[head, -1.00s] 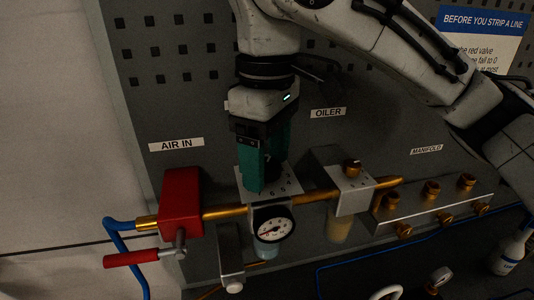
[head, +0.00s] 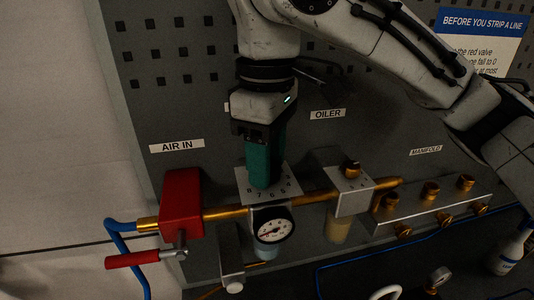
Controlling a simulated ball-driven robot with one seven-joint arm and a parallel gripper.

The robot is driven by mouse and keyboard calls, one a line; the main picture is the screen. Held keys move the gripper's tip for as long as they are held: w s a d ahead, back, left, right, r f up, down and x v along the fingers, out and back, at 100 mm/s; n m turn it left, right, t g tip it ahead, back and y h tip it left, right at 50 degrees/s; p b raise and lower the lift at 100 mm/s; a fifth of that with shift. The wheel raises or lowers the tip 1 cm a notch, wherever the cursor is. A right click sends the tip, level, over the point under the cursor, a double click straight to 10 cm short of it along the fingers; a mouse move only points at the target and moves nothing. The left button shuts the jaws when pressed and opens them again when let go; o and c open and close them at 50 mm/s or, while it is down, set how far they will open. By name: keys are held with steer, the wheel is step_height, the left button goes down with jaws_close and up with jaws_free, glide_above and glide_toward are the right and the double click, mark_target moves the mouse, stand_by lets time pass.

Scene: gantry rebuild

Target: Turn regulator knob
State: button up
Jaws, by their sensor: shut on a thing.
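My gripper (head: 264,180) points down over the regulator (head: 245,190), with its green fingers shut on the regulator knob. The knob itself is hidden by the fingers. The regulator's pale top plate shows a numbered scale, with figures from about 8 to 4 readable along its front edge. A round white pressure gauge (head: 273,230) sits on the regulator's front. Its needle is too small to read surely.
A red valve block (head: 181,205) with a red-handled lever (head: 132,260) stands left on the brass pipe. An oiler block (head: 349,190) with a brass knob stands close on the right. Farther right is a manifold (head: 430,209) with several brass fittings. A blue hose runs below.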

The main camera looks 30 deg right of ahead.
steer(key=shift+n+p, duration=0.3)
steer(key=shift+n, duration=2.2)
steer(key=o, duration=1.1)
steer(key=shift+c, duration=0.2)
step_height(320, 180, up, 11)
steer(key=b, duration=0.1)
steer(key=shift+f, duration=0.1)
